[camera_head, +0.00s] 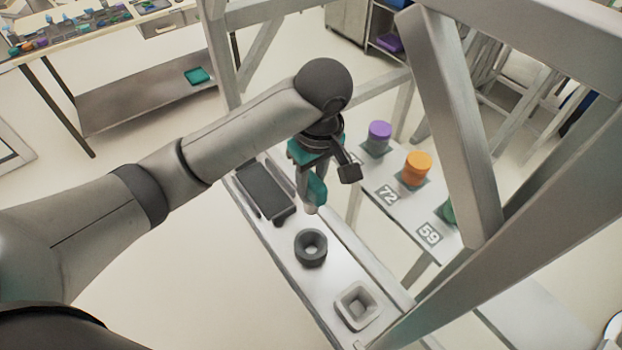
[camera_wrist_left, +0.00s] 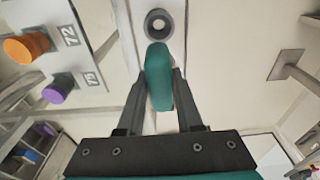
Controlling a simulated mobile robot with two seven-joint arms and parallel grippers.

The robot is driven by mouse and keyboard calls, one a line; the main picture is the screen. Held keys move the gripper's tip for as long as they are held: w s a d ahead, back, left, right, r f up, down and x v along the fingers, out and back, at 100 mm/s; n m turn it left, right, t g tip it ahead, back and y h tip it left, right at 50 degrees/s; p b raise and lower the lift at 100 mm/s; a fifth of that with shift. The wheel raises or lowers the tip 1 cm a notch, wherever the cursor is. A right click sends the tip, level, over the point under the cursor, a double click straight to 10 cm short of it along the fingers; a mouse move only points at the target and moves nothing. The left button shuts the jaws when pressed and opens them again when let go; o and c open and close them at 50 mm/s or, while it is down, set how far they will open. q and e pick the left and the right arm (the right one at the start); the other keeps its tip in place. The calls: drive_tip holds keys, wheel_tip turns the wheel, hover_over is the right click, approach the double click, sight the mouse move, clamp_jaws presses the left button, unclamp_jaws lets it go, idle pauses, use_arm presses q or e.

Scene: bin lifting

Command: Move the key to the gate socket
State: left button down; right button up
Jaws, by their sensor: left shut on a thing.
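My left gripper (camera_head: 312,180) is shut on a teal key (camera_head: 317,190), a long rounded piece that hangs down with a pale lower tip. In the left wrist view the key (camera_wrist_left: 158,72) sits between the two dark fingers. The key is over the narrow white shelf, behind a round dark ring socket (camera_head: 311,247). The ring socket also shows in the left wrist view (camera_wrist_left: 149,24), just beyond the key's end. A pale square socket (camera_head: 348,311) stands nearer on the shelf. I cannot tell which one is the gate socket. My right gripper is out of view.
A dark tray (camera_head: 265,189) lies on the shelf's far end. Grey frame beams (camera_head: 452,120) stand close on the right. Beyond them, purple (camera_head: 379,131) and orange (camera_head: 418,165) cylinders stand by numbered labels, with a green one partly hidden. A workbench is at the far left.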

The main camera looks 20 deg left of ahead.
use_arm(q)
drive_tip(key=shift+r, duration=0.1)
drive_tip(key=shift+r, duration=2.9)
